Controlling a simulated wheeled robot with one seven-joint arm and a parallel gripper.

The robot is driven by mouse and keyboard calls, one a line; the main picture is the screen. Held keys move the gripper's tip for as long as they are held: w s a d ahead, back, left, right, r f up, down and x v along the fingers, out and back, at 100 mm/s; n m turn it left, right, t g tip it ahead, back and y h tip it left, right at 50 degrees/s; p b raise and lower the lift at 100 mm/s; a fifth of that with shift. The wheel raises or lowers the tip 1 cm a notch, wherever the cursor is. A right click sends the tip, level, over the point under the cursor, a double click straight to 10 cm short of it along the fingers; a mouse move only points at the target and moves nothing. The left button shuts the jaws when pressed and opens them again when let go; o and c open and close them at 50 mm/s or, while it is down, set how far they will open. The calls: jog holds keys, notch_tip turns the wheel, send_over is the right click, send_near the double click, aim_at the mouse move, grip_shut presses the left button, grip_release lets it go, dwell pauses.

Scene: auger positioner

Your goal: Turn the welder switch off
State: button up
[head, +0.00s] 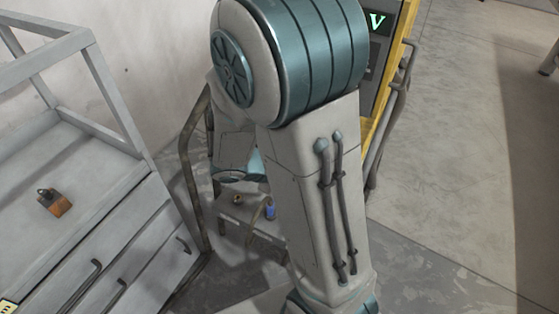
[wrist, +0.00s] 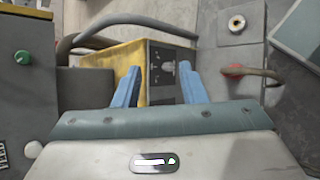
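A yellow box with a dark grey front panel (wrist: 128,56), which looks like the welder, is ahead of my gripper in the wrist view. A small light grey fitting (wrist: 168,67), possibly the switch, shows on the panel between my fingers. Its on or off position is too small to read. My gripper (wrist: 160,68) is open, with its two blue fingers apart and nothing visibly held between them. I cannot tell whether the fingertips touch the panel. In the head view my arm covers the middle, and my gripper is not seen. A yellow-edged machine (head: 402,45) with a green lit "V" is partly behind my arm.
A grey cabinet with a green button (wrist: 22,57) is on the left. A grey drawer bench (head: 110,230) stands left in the head view.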

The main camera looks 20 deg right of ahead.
jog(key=w+a+f+n+t+b, duration=0.3)
jog(key=w+f+n+t, duration=0.2)
jog(key=f, duration=0.3)
jog(key=w+a+f+n+t+b, duration=0.2)
jog(key=w+f+n+t, duration=0.3)
jog(key=f, duration=0.3)
jog(key=x, duration=1.4)
jog(key=shift+d+r+g+h+b, duration=0.2)
jog(key=shift+r+g+h+b, duration=0.1)
jog(key=shift+g+h+b, duration=0.15)
grip_shut()
